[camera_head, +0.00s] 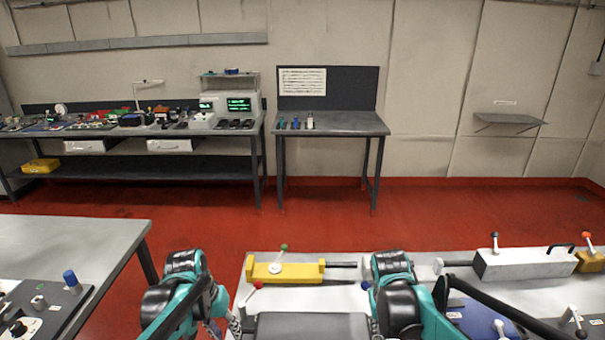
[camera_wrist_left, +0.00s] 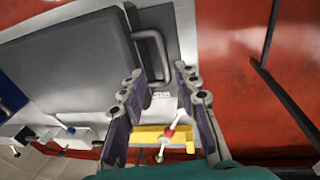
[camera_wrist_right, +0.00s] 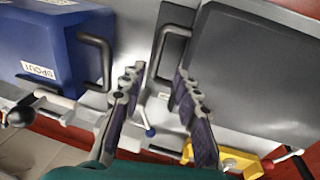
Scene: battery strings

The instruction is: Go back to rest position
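My left gripper (camera_wrist_left: 157,82) is open in the left wrist view, with nothing between its fingertips. Past the fingertips is the handle (camera_wrist_left: 158,50) of a dark grey box (camera_wrist_left: 75,60); the fingers look apart from it. My right gripper (camera_wrist_right: 160,82) is open and empty in the right wrist view. It points between a blue box (camera_wrist_right: 45,45) labelled SPOUT and the dark grey box. In the head view both arms hang low at the bottom edge, by the near bench. The right fingers are hidden there.
The white bench (camera_head: 240,300) holds a yellow block (camera_head: 300,272) with levers, the dark grey box (camera_head: 312,327), the blue box (camera_head: 478,316) and a white handled box (camera_head: 515,264). A grey table (camera_head: 75,240) stands left. Red floor (camera_head: 200,220) lies free beyond.

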